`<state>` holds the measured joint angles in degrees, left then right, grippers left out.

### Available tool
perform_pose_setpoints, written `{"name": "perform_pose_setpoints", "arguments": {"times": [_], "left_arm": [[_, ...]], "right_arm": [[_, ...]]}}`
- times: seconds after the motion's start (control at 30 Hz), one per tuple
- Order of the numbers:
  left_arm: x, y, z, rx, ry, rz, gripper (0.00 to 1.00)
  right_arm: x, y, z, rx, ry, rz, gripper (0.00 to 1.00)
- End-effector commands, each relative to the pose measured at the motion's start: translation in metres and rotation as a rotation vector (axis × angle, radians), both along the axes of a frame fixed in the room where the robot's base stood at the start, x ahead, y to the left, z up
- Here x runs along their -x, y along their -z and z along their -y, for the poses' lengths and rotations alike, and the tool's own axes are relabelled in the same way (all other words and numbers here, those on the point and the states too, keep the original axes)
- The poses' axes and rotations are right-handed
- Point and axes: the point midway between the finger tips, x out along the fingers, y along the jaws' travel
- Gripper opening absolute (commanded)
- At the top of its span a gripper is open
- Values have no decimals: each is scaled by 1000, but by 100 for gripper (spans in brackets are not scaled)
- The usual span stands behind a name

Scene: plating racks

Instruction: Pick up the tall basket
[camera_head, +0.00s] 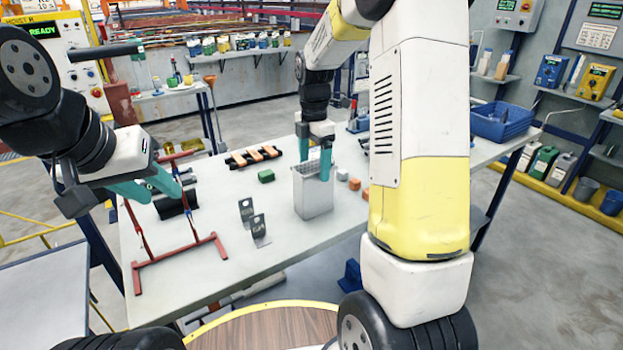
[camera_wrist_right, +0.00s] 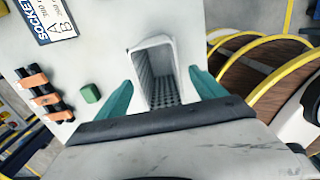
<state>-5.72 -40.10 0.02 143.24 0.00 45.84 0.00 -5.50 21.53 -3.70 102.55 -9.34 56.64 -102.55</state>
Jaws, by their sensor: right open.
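The tall basket (camera_head: 313,200) is a light grey, open-topped box with perforated inner walls, upright on the table. My right gripper (camera_head: 315,164) is over its top, pointing down, with teal fingers apart. In the right wrist view the basket (camera_wrist_right: 157,47) lies between the fingers of my right gripper (camera_wrist_right: 161,92), one finger on each side. I cannot tell whether either finger touches it. My left gripper (camera_head: 150,190) is open near the red stand, its teal fingers apart, and holds nothing that I can see.
A black rack with orange bars (camera_head: 254,156) lies behind. A blue bin (camera_head: 500,122) is at far right.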

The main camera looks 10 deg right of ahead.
Motion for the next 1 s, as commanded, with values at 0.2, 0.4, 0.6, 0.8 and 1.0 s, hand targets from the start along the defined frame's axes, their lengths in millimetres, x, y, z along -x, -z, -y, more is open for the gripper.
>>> {"name": "perform_pose_setpoints", "arguments": {"times": [0.2,0.4,0.6,0.8,1.0], "left_arm": [[0,0,0,0,0,0,36],[0,0,0,0,0,0,36],[0,0,0,0,0,0,36],[0,0,0,0,0,0,36],[0,0,0,0,0,0,36]], "right_arm": [[0,13,-1,1,-4,-2,80],[0,36,-3,1,-5,-3,80],[1,66,-6,0,-4,-4,80],[1,78,-6,0,-3,0,80],[1,78,-6,1,-3,0,76]]}}
